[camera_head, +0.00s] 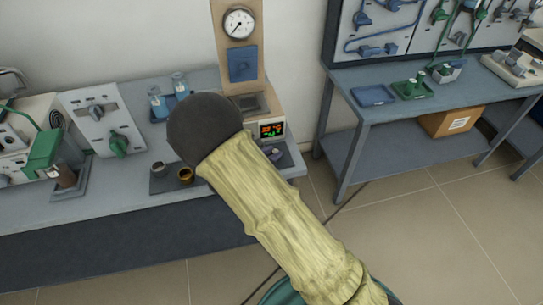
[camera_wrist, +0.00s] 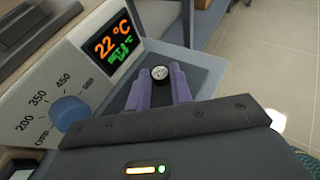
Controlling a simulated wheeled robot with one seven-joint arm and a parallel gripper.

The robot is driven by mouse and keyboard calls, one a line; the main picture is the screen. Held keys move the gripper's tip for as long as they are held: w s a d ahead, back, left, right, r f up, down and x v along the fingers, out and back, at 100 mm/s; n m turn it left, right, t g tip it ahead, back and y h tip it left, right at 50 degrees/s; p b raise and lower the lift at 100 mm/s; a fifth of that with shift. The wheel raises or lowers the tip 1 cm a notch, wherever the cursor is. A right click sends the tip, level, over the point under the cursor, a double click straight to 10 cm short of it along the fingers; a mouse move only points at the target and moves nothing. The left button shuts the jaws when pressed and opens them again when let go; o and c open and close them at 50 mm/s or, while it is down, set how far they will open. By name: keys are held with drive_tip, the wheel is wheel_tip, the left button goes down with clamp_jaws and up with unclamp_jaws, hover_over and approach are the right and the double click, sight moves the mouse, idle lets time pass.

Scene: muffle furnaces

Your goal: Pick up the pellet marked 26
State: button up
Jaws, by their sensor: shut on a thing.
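A small round pellet (camera_wrist: 160,73) with a pale marked top and a dark rim shows in the wrist view. The mark is too small to read with certainty. It sits between the two purple fingertips of my gripper (camera_wrist: 159,79), which is shut on it. The pellet and fingers are in front of a flat blue-grey surface (camera_wrist: 207,72), and I cannot tell whether the pellet touches it. In the head view my arm hides most of this area.
A furnace control panel with a lit 22 °C display (camera_wrist: 113,46) and a blue knob (camera_wrist: 70,113) stands close left of my gripper. A second bench (camera_head: 440,88) is at the right, with open floor in front.

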wheel_tip(320, 180, up, 8)
drive_tip(key=shift+r+p, duration=0.2)
drive_tip(key=shift+p, duration=0.25)
